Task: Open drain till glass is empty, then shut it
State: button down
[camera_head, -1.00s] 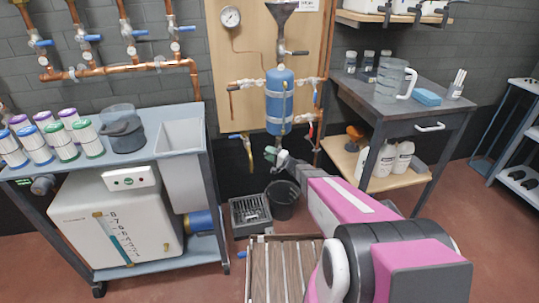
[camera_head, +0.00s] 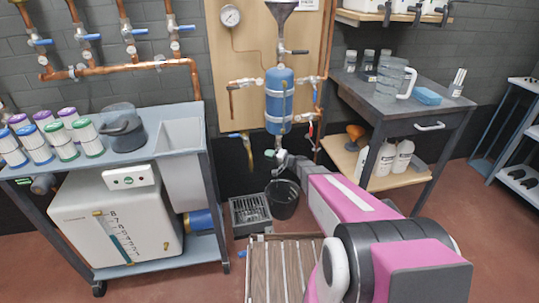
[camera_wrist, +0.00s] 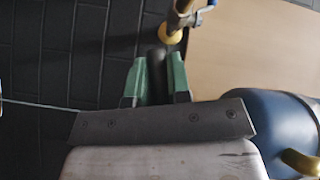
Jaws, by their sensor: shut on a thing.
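The blue vessel (camera_head: 279,98) is strapped to the wooden board, with a narrow upright strip on its front that may be the glass; its level is too small to read. A drain pipe with a valve (camera_head: 278,142) hangs below it. My gripper (camera_head: 279,157) is at this valve, under the vessel. In the wrist view, its green fingers (camera_wrist: 158,82) are shut on a dark handle (camera_wrist: 158,62), apparently the drain valve's. The vessel's blue side (camera_wrist: 270,112) shows at right there. A black bucket (camera_head: 283,201) stands on the floor below; its contents cannot be made out.
A yellow-ended pipe with a blue lever (camera_head: 248,150) hangs left of the drain; a yellow end (camera_wrist: 170,36) shows close ahead in the wrist view. A grey crate (camera_head: 250,213) stands beside the bucket. A grey workbench (camera_head: 385,100) is at right, a sink cart (camera_head: 170,143) at left.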

jog(key=w+d+f+n+g+h, duration=0.1)
jog(key=d+f+n+h, duration=0.3)
jog(key=h, duration=0.5)
jog(key=shift+d+f+n+h, duration=0.2)
jog(key=shift+d+n+h, duration=0.15)
jog(key=shift+n, duration=0.95)
jog(key=c, duration=1.1)
grip_release()
jog(key=v, duration=1)
jog(key=shift+s+d+r, duration=0.15)
jog(key=shift+d+r, duration=0.05)
jog(key=shift+r, duration=0.15)
